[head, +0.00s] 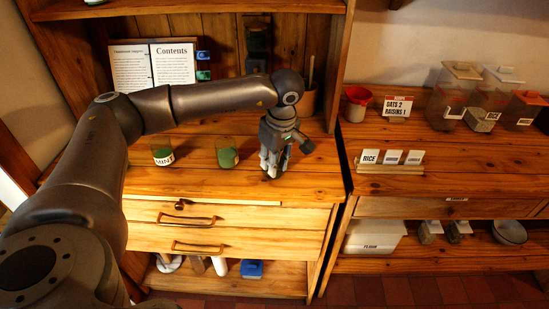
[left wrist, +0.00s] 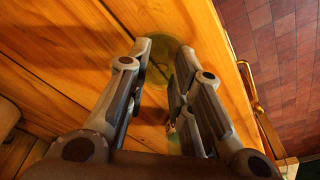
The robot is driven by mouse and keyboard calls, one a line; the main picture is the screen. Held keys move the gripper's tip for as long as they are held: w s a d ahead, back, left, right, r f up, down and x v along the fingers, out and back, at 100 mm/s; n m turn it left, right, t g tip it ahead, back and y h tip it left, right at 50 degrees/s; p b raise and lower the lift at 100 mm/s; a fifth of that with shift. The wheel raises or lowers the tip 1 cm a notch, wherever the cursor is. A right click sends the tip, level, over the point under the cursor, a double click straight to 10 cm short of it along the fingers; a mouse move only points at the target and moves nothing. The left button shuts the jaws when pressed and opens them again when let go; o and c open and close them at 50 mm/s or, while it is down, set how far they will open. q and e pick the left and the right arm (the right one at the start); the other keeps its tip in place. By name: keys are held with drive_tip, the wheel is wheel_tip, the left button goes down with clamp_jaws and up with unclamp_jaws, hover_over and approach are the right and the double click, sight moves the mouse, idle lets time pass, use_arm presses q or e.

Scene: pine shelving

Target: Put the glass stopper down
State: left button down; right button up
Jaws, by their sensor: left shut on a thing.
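My left gripper (head: 269,170) points down at the pine counter (head: 310,180), near its front edge and right of the green jars. It is shut on the glass stopper, which is mostly hidden by the fingers in the head view. In the left wrist view a round, clear greenish shape, which looks like the glass stopper (left wrist: 160,66), shows between the fingertips (left wrist: 165,58), low over the wood. I cannot tell whether it touches the counter. My right gripper is in neither view.
A jar labelled MINT (head: 162,156) and a second jar with green contents (head: 227,156) stand left of the gripper. An open book (head: 153,66) stands behind. A card holder (head: 390,168) with a RICE card is on the right counter. Drawer handles (head: 198,248) project below the front edge.

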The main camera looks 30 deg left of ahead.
sight(279, 174)
use_arm(q)
drive_tip(key=shift+f, duration=0.2)
drive_tip(key=c, duration=1.3)
unclamp_jaws()
drive_tip(key=shift+r, duration=0.25)
drive_tip(key=shift+d+r, duration=0.15)
drive_tip(key=shift+r, duration=0.2)
drive_tip(key=r, duration=0.3)
drive_tip(key=d+r+b, duration=0.1)
drive_tip(key=r, duration=0.3)
drive_tip(key=r+b, duration=0.1)
drive_tip(key=r, duration=0.3)
drive_tip(key=shift+s+d, duration=0.25)
